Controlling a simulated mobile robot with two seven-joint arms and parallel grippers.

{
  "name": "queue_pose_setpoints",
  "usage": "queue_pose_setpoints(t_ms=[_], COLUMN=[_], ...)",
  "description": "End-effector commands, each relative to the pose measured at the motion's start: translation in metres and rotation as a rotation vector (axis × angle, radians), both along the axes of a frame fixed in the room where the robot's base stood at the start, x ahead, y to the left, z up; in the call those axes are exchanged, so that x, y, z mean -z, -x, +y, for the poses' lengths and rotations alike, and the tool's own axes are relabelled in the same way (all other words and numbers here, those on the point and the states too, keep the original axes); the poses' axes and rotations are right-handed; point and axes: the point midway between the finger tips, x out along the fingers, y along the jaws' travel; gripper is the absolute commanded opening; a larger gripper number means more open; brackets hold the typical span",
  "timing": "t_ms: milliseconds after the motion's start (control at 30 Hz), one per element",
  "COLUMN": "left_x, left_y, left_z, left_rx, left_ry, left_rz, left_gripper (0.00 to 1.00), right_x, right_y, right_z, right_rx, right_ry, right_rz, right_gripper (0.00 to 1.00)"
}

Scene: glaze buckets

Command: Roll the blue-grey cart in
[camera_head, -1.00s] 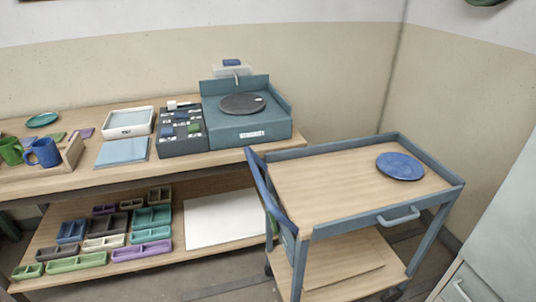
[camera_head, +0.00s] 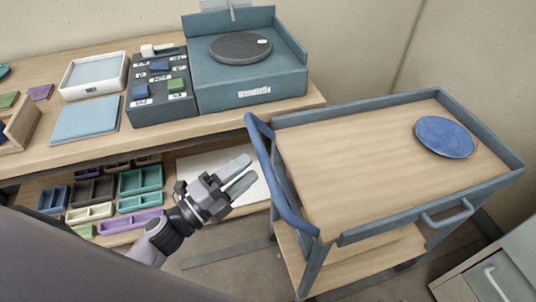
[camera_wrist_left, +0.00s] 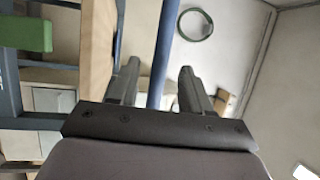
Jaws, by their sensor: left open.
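The blue-grey cart (camera_head: 385,233) stands on the floor at the right, with a wooden top (camera_head: 350,160) and a lower wooden shelf. Its blue push handle (camera_head: 270,175) is on the left end, facing my left gripper. My left gripper (camera_head: 252,168) is open and empty, just left of the handle, with its fingers pointing towards it and a small gap in the head view. In the left wrist view, the blue handle bar (camera_wrist_left: 163,55) shows upright between the two open fingers (camera_wrist_left: 158,88). My right gripper is not in view.
A blue plate (camera_head: 444,137) lies on the cart top. The workbench (camera_head: 215,127) on the left carries a pottery wheel (camera_head: 240,47) and a dark box of coloured blocks (camera_head: 160,90). Trays fill its lower shelf. A pale cabinet (camera_head: 490,270) stands close at the lower right.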

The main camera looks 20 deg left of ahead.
Motion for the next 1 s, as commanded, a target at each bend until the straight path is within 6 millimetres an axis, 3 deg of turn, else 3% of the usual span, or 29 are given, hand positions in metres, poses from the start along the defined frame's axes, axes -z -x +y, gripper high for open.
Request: queue_pose_setpoints(t_ms=[500, 900, 967, 1000], left_x=[-0.013, -0.013, -0.013, -0.013], left_y=[-0.051, -0.057, -0.057, -0.057], left_z=[-0.034, -0.038, -0.038, -0.038], left_rx=[0.004, 0.004, 0.004, 0.004], left_ry=[-0.004, -0.004, -0.004, -0.004], left_rz=[-0.005, -0.004, -0.004, -0.004], left_gripper=[0.48, 0.48, 0.32, 0.19], right_x=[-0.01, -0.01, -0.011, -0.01], right_y=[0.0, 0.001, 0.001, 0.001], right_z=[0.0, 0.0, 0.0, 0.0], right_rx=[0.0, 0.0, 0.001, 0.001], right_ry=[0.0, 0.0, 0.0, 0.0], right_rz=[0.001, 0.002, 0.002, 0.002], right_gripper=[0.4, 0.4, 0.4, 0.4])
